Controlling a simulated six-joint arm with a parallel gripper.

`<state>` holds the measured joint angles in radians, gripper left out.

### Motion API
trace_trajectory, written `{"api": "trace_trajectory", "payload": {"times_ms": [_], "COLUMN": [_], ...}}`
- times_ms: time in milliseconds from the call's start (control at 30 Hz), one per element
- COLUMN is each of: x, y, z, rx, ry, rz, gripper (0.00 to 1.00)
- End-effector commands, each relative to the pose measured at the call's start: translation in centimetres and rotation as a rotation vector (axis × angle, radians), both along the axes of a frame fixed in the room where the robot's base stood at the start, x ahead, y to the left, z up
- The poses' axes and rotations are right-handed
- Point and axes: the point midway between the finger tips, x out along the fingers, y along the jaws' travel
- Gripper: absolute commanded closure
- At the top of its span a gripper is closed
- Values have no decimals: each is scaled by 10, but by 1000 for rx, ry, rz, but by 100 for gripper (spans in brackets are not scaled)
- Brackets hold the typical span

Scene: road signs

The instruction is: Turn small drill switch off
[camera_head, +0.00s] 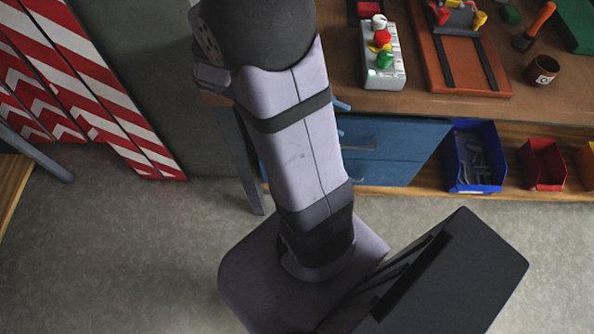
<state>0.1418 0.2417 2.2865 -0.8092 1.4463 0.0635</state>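I cannot make out a small drill or its switch for certain. A grey-white control box (395,75) with white, red, yellow and green knobs stands on the bench at the upper middle; whether it belongs to the drill I cannot tell. My arm rises through the middle of the view and hides part of the bench behind it. My gripper is not in view.
The wooden bench (430,106) runs along the upper right. It bears an orange-brown board (490,75) with black rails, an orange-handled tool (538,24) and a dark cup (541,70). Blue (474,187) and red (541,187) bins sit below. Red-and-white striped panels (95,90) stand left.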

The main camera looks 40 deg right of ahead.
Motion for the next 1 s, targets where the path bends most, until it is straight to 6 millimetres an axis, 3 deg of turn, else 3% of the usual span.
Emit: {"api": "trace_trajectory", "payload": {"times_ms": [600,1000], "x": [-1,6], "y": [63,89], "z": [-94,-127], "rx": [220,314], "ry": [-235,-326], "rz": [-97,-118], "gripper": [66,66]}}
